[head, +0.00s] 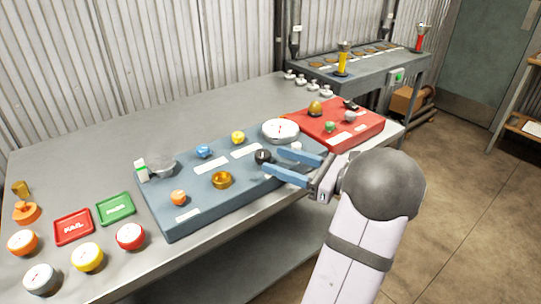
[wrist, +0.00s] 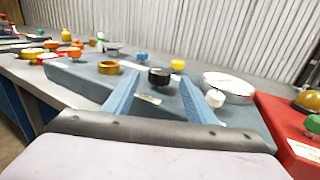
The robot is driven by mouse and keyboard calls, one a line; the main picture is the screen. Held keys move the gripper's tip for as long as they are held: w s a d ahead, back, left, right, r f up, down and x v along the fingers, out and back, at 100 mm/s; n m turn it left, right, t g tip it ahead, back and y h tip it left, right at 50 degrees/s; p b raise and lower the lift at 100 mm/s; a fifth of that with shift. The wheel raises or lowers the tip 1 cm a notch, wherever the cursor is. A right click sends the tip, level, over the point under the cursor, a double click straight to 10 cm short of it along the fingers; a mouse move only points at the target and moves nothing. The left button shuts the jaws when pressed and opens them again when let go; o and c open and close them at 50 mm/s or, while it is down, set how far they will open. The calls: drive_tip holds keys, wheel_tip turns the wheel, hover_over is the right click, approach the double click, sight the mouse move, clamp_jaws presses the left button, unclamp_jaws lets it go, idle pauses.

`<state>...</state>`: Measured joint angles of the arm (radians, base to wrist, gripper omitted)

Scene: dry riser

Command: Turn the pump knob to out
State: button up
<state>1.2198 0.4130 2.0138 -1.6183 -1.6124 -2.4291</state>
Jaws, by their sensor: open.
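A black round knob (head: 263,157) stands on the blue-grey panel (head: 160,215), near the middle of its right half. My gripper (head: 269,160) reaches in from the right with its two blue fingers apart, and its tips are close to the black knob. In the wrist view the black knob (wrist: 159,77) shows in the gap between the fingertips (wrist: 160,84). I cannot tell whether the fingers touch it. A small white knob (wrist: 215,98) is beside the right finger. The labels are too small to read, so I cannot tell which knob is the pump's.
The panel also bears a white gauge (head: 281,130), a brass ring (head: 221,180), and blue (head: 204,151), yellow (head: 238,137) and orange (head: 179,197) knobs. A red panel (head: 345,130) adjoins at right. Coloured caps and PASS/FAIL trays (head: 115,209) lie left.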

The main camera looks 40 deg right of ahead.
sight(270, 159)
drive_tip(key=shift+x, duration=1.7)
drive_tip(key=shift+c, duration=0.6)
drive_tip(key=c, duration=0.9)
drive_tip(key=shift+f, duration=0.1)
drive_tip(key=shift+d+f+b, duration=0.1)
drive_tip(key=shift+b, duration=0.25)
